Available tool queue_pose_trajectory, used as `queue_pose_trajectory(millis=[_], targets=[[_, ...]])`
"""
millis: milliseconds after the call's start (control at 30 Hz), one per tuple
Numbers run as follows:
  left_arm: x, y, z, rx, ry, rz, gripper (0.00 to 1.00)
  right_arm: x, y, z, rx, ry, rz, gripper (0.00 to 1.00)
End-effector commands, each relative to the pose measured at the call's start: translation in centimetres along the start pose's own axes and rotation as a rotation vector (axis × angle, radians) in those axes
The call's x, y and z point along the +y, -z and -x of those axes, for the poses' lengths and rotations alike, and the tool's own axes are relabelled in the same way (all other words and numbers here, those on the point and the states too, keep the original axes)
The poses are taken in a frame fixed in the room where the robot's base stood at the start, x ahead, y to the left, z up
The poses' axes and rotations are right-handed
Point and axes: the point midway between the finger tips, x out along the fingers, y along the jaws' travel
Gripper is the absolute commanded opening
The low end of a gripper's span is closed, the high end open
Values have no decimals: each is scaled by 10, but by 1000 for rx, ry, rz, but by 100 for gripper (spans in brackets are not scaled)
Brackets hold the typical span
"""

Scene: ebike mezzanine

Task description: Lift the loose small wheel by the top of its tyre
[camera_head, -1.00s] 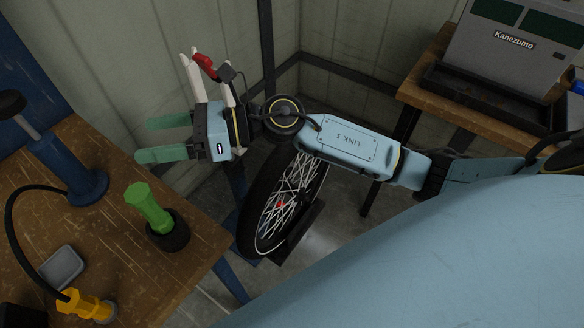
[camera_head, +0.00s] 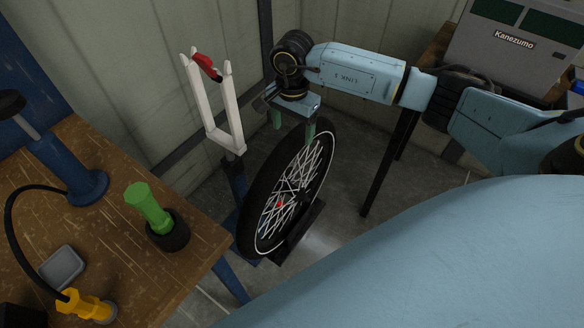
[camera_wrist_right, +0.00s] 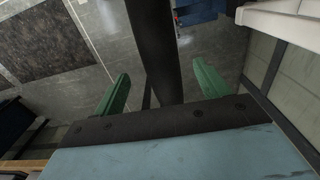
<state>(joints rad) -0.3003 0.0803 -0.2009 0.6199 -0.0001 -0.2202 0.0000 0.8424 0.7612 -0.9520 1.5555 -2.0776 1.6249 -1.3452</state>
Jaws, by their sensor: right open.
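The loose small wheel (camera_head: 256,195) stands upright and slightly tilted on the floor in the head view, with a black tyre and white spokes. My right gripper (camera_head: 293,126) is at the top of its tyre, with its green fingers pointing down, one on either side. In the right wrist view, the tyre (camera_wrist_right: 154,50) runs between the open green fingers (camera_wrist_right: 162,90), with a visible gap on each side. The gripper does not hold it. My left gripper is not in view.
A white fork-shaped stand (camera_head: 216,120) with a red lever rises close left of the wheel. A wooden bench (camera_head: 110,190) with a green-handled tool (camera_head: 148,208) is at the left. A grey Kanezumo case (camera_head: 515,45) stands at the upper right. Grey floor lies right of the wheel.

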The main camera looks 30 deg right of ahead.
Motion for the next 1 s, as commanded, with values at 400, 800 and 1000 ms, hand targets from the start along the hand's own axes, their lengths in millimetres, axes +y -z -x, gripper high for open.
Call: queue_pose_trajectory(millis=[400,800,1000], targets=[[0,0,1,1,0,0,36,0,-1,-46,-4,-3,-1,75],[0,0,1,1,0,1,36,-1,0,-83,-3,1,-1,75],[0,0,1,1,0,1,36,-1,0,-82,-3,2,0,65]])
